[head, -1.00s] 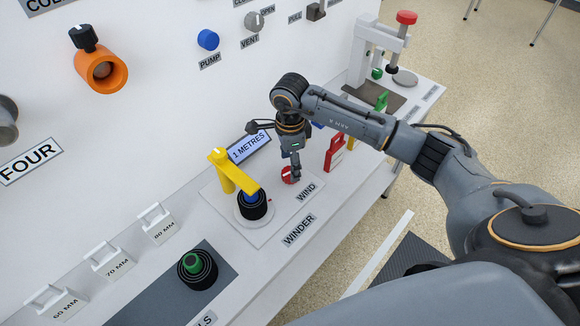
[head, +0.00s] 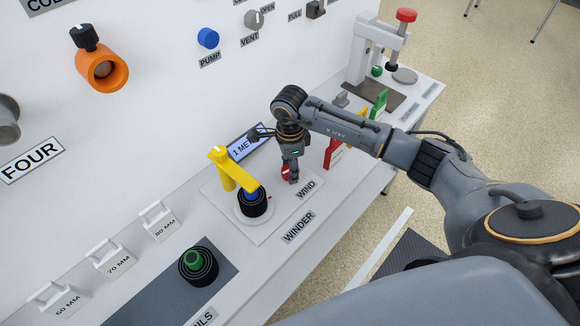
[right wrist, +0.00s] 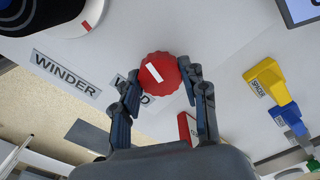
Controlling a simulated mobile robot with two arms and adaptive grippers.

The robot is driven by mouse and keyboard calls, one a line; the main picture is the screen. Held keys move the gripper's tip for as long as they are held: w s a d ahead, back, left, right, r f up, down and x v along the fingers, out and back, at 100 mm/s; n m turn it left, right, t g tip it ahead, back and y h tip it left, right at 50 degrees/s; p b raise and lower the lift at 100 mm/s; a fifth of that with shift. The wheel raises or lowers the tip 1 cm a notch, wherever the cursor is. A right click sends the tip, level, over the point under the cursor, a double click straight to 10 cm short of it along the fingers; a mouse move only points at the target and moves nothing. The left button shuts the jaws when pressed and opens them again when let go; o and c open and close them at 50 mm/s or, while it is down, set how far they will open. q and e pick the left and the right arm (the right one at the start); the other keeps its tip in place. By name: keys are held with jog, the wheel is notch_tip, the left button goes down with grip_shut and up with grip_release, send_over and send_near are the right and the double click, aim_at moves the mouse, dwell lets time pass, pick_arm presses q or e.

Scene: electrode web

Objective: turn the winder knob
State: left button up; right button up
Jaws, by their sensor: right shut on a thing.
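The winder knob is a red, scalloped knob with a white line (right wrist: 160,74), seen from above in the right wrist view. In the head view only a bit of its red side (head: 285,170) shows beside my fingers. My right gripper (head: 289,177) points down over it and is shut on it, one finger on either side. The winder (head: 218,192) is a white base with a yellow arm (head: 232,170) and a black coil on a blue core (head: 253,205). The display (head: 240,149) behind is partly covered by my gripper. My left gripper is not in view.
Red, yellow and green tags (head: 377,104) stand just right of my gripper. A white press with a red knob (head: 406,16) stands farther right. White blocks (head: 160,220) and a grey mat with a green-cored coil (head: 197,265) lie to the left.

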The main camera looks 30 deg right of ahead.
jog(key=shift+m, duration=0.4)
jog(key=m+b, duration=0.1)
jog(key=m, duration=0.1)
jog(key=shift+f+m, duration=0.1)
jog(key=shift+m, duration=0.3)
jog(key=m+b, duration=0.2)
jog(key=m, duration=0.8)
jog(key=shift+b, duration=0.35)
jog(key=m, duration=0.5)
jog(key=o, duration=1.1)
jog(key=shift+o, duration=0.2)
